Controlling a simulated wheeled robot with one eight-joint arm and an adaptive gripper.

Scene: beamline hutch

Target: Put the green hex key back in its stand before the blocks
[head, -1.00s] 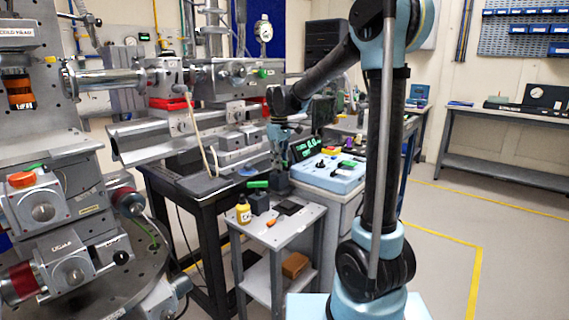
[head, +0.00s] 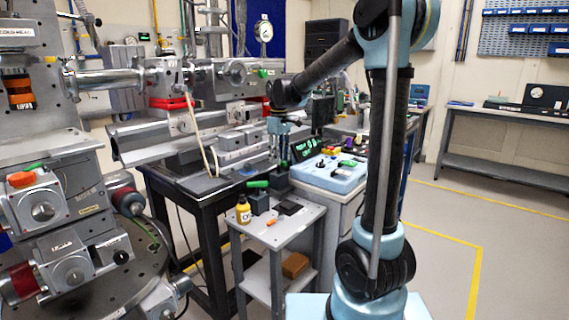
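My gripper (head: 279,163) points down over the right end of the dark bench, in front of the rail assembly. It is small in the head view, and I cannot tell whether its fingers are open or hold anything. A dark block (head: 280,183), which may be a stand, is right below the fingertips. A green-handled item (head: 257,184) rests on another dark block (head: 259,202) on the small grey side table (head: 262,236). I cannot tell for certain which green item is the hex key.
A yellow bottle (head: 243,212), an orange piece (head: 271,222) and a black tray (head: 288,207) share the side table. A pale blue control box (head: 330,177) with a green item (head: 348,163) stands to the right of my gripper. The rail assembly (head: 150,142) is close behind.

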